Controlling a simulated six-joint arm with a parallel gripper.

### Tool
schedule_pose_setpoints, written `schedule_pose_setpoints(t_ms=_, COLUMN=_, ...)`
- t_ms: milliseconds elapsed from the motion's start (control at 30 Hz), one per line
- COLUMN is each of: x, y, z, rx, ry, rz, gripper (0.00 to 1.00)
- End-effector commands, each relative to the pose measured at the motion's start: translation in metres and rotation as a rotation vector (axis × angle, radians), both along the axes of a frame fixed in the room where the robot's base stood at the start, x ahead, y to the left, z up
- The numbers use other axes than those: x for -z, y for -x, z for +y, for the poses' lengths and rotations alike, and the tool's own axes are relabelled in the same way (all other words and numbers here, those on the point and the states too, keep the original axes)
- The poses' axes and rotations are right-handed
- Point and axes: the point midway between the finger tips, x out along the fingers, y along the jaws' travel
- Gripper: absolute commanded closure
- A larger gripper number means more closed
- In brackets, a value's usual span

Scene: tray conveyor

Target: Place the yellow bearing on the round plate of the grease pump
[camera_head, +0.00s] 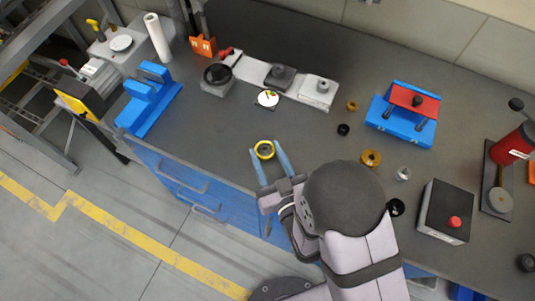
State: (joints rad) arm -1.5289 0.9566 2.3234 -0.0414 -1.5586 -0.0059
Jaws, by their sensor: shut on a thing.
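The yellow bearing (264,149) is a ring held between the blue fingertips of my gripper (268,152), which is shut on it. It is at the bench's front edge, and its height above the bench is hard to tell. The red cylinder with a black ball lever at the right edge looks like the grease pump (510,148). Its round plate (499,201) is a grey disc at the front end of a dark base, with nothing seen lying on it. My gripper is far to the left of this plate.
A grey box with a red button (446,212) stands just left of the pump. A blue fixture with a red top (406,110) stands behind. Brown ring (370,158), clear ring (403,174) and black ring (396,207) lie between.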

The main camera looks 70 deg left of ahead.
Motion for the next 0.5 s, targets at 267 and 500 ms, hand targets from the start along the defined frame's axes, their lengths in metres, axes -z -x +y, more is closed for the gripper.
schedule_pose_setpoints(t_ms=267, x=0.0072, y=0.0, z=0.0, rx=0.0, ry=-0.003, rz=0.0, gripper=0.82)
schedule_pose_setpoints(t_ms=500, x=0.0098, y=0.0, z=-0.0001, rx=0.0, ry=-0.002, rz=0.0, gripper=0.82)
